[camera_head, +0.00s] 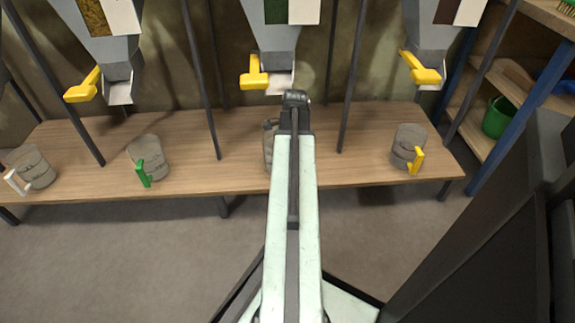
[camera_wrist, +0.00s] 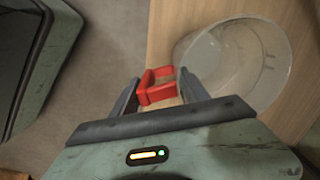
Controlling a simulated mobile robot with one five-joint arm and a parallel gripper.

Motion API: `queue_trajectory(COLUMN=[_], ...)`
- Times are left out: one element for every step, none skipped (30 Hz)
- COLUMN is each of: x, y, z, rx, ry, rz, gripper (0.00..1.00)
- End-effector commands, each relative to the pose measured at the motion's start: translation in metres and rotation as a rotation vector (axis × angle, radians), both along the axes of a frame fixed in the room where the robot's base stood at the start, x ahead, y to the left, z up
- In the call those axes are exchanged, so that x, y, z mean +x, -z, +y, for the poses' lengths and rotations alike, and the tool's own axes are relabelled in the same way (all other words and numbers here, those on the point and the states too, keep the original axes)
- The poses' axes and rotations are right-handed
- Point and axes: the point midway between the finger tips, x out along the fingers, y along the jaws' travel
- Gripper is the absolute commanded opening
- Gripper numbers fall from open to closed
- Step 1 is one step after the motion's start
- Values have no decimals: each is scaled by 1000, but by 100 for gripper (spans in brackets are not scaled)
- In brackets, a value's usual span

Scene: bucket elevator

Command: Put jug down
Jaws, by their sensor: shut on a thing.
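A clear jug (camera_wrist: 235,65) with a red handle (camera_wrist: 158,88) shows in the wrist view, with wood behind and below it. My gripper (camera_wrist: 157,90) is shut on the red handle, one finger on each side. In the head view, the jug (camera_head: 268,142) is mostly hidden behind my arm, and only its left side shows over the bench (camera_head: 210,170). I cannot tell whether its base touches the wood. My gripper's fingers are hidden in the head view.
Other clear jugs stand on the bench: one with a white handle (camera_head: 35,168), one with a green handle (camera_head: 150,158), one with a yellow handle (camera_head: 408,146). Hoppers with yellow levers (camera_head: 254,74) hang above. Dark posts (camera_head: 200,80) rise between the jugs. A shelf with a green bucket (camera_head: 497,118) stands right.

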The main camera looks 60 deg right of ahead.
Motion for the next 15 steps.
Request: queue_trajectory(x=[0,0,0,0,0,0,0,0,0,0,0,0,0,0,0], y=[5,3,1,1,1,1,2,3,5,4,3,3,3,3,3], z=[0,0,0,0,0,0,0,0,0,0,0,0,0,0,0], rx=[0,0,0,0,0,0,0,0,0,0,0,0,0,0,0], ry=[0,0,0,0,0,-1,-1,-1,-1,-1,-1,-1,-1,-1,-1], rz=[0,0,0,0,0,0,0,0,0,0,0,0,0,0,0], gripper=[0,0,0,0,0,0,0,0,0,59,67,75,75,75,75])
